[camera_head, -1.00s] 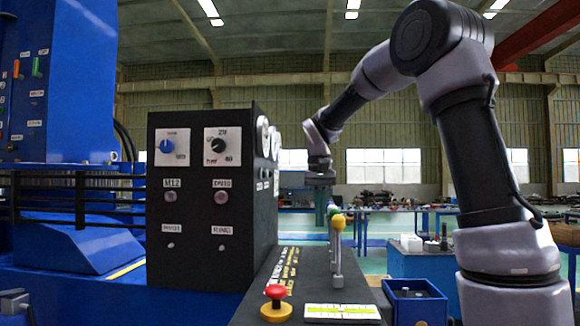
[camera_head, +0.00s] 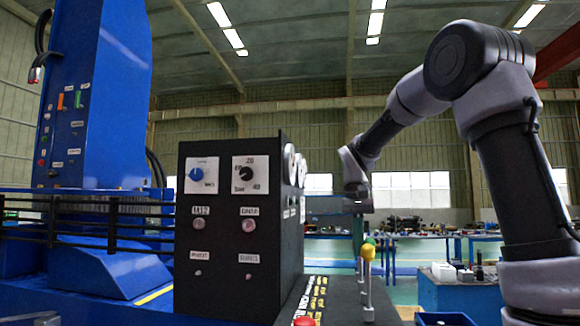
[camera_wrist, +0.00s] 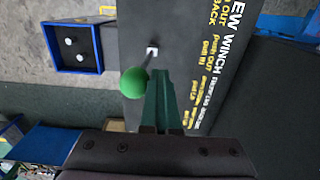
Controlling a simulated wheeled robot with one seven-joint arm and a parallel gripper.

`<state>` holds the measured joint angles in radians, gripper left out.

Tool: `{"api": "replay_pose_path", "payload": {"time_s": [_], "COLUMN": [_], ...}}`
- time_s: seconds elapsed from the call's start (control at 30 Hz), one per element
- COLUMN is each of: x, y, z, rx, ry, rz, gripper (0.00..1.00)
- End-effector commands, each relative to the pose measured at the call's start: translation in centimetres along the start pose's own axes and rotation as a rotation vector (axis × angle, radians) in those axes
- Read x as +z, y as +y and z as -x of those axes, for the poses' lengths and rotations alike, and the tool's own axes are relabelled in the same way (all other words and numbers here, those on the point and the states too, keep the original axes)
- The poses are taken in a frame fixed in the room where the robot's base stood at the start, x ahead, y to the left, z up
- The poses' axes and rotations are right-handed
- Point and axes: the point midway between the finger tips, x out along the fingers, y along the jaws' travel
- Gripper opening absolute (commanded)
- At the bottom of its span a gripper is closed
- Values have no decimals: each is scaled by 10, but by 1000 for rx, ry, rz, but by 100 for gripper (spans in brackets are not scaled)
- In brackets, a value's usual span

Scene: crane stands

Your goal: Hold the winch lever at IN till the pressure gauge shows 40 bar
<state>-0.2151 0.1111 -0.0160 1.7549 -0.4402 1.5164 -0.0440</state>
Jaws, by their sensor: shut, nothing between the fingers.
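In the wrist view my gripper (camera_wrist: 163,75) has its green fingers shut together with nothing between them. They are right beside a lever with a round green knob (camera_wrist: 134,82), which lies to their left in the picture; I cannot tell whether they touch. The panel by it carries yellow lettering (camera_wrist: 222,50) with "WINCH", "OUT" and "IN". In the head view the levers stand in a row, with a yellow knob (camera_head: 368,254) nearest. Round gauges (camera_head: 289,163) on the side of the black box are seen nearly edge-on, so their readings cannot be made out.
The black control box (camera_head: 228,270) stands left of the levers, with a blue knob and a black knob scaled in bar. A red button (camera_head: 304,321) is at the bottom edge. A blue box (camera_wrist: 70,47) with two white pegs or knobs lies beside the panel.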

Motion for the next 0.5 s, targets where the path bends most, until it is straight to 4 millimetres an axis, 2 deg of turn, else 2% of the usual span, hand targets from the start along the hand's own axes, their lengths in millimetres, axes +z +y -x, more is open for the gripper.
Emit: {"api": "replay_pose_path", "payload": {"time_s": [0.27,0.5], "x": [0,0], "y": [2,-32], "z": [0,0], "rx": [1,0], "ry": [1,0], "rz": [0,2], "gripper": [0,0]}}
